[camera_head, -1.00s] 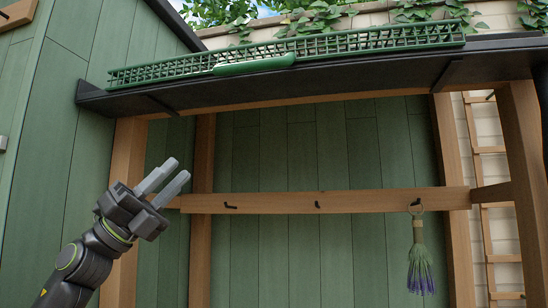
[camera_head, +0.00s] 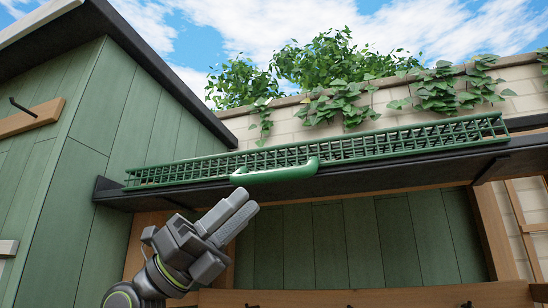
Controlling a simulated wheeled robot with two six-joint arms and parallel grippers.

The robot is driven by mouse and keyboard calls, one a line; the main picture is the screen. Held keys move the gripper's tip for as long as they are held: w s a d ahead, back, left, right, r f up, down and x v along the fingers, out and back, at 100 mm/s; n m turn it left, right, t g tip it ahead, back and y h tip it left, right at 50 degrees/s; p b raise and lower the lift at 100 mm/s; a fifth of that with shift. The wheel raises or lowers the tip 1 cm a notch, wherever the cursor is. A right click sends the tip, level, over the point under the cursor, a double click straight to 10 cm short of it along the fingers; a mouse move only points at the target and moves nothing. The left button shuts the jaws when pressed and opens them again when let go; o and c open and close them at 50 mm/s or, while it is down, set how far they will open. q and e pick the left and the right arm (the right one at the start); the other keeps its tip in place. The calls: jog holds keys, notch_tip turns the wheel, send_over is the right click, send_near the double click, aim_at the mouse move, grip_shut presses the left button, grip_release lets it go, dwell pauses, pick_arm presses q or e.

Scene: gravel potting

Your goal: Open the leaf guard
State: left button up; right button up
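The leaf guard (camera_head: 400,145) is a long green mesh strip lying along the dark gutter (camera_head: 400,177) under the wall top. A green bar handle (camera_head: 275,174) sticks out from the front edge of the guard, left of its middle. The guard looks down flat over the gutter. My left gripper (camera_head: 249,200) is below and slightly left of the handle, pointing up and right, apart from it in the picture. Its two grey fingers lie close together from this angle, so I cannot tell how far they are parted; nothing shows between them. My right gripper is not in view.
A green plank wall (camera_head: 90,180) with a dark roof edge stands at the left. A wooden rail (camera_head: 380,298) with dark hooks runs along the bottom. Ivy (camera_head: 435,90) hangs over the pale brick wall behind the gutter. Open air lies in front of the gutter.

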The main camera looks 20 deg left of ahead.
aim_at(265, 182)
pick_arm(q)
jog(key=p+x, duration=0.2)
jog(key=x, duration=0.4)
jog(key=shift+r+p, duration=0.25)
jog(key=shift+p, duration=0.15)
jog(key=shift+d+r, duration=0.35)
jog(key=shift+d, duration=0.25)
jog(key=shift+c, duration=0.2)
grip_shut()
